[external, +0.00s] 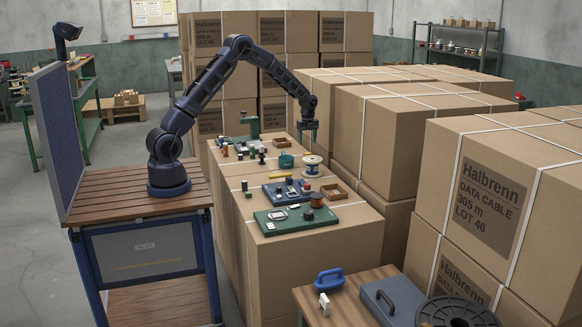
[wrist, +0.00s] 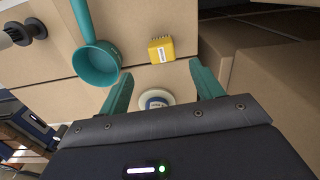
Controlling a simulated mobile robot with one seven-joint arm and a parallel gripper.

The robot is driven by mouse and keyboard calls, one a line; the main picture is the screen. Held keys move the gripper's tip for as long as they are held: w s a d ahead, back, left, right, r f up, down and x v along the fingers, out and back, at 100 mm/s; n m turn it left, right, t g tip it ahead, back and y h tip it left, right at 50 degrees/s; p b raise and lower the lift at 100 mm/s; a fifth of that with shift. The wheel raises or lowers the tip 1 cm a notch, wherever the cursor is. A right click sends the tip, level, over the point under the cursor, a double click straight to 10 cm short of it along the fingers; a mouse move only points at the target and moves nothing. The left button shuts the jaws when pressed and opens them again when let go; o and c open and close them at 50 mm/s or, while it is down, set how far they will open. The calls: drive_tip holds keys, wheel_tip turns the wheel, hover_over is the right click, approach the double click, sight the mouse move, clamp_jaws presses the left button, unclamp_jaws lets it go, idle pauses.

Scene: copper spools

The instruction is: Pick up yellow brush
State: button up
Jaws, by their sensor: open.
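A small yellow block (wrist: 161,50) with a white label and a toothed edge lies on the cardboard box top in the wrist view; I take it as the yellow brush. It lies beyond my fingertips, roughly in line with the gap between them, and nothing touches it. My gripper (wrist: 162,78) is open and empty, its two teal fingers apart. In the external view my gripper (external: 308,137) hangs above the far part of the box top, pointing down. A small yellow patch (external: 308,153) shows below it there, too small to make out.
A teal scoop (wrist: 96,58) lies left of the yellow block. A pale spool (wrist: 155,99) sits between my fingers' bases in view, below them. Trays with small parts, such as a blue tray (external: 272,198) and a green board (external: 275,224), cover the nearer box tops. Tall cartons (external: 350,80) stand close behind.

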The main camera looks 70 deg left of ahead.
sight(308, 153)
wheel_tip(308, 153, down, 9)
drive_tip(key=shift+w+d+f, duration=0.1)
drive_tip(key=shift+w, duration=0.05)
drive_tip(key=c, duration=1.1)
drive_tip(key=shift+o, duration=0.2)
